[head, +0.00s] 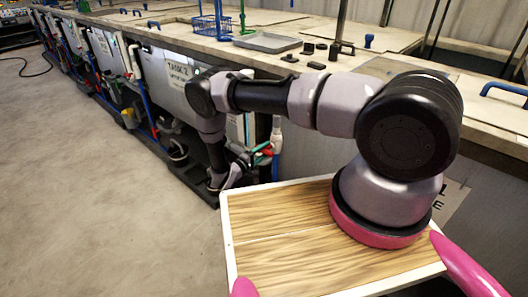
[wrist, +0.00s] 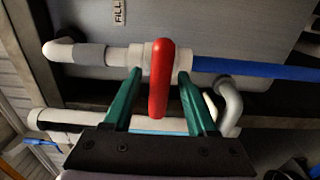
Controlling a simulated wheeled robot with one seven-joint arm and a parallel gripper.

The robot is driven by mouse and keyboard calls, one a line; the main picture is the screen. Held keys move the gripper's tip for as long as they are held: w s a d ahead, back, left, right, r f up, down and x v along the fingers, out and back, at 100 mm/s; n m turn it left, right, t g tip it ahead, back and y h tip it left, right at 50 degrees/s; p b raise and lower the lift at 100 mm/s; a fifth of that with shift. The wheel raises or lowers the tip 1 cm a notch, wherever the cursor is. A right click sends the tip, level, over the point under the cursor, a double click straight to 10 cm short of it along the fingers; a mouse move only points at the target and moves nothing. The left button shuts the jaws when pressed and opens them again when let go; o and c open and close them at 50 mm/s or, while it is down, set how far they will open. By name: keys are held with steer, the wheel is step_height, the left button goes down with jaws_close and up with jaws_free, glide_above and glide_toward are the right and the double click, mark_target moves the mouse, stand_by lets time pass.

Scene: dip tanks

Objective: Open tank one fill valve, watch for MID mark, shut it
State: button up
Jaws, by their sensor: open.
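The red valve handle (wrist: 160,80) stands on a white pipe fitting, below a FILL label (wrist: 119,13) in the wrist view. My gripper (wrist: 160,77) is open, with one green finger on each side of the handle. Gaps show between the fingers and the handle. A blue pipe (wrist: 255,69) runs right from the fitting. In the head view my arm reaches down beside the tank fronts, and the red handle (head: 266,152) shows small near the green fingers. The tank's liquid level and any MID mark are not visible.
A white pipe (wrist: 70,120) and grey elbow (wrist: 231,100) lie close to my fingers. A TANK 2 sign (head: 178,72) hangs on the neighbouring tank. A grey tray (head: 267,42) and blue basket (head: 211,27) sit on the tank tops. The floor (head: 70,170) at left is clear.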

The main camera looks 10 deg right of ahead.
jaws_close()
steer(key=shift+n, duration=0.4)
steer(key=n, duration=1.3)
steer(key=shift+n, duration=2)
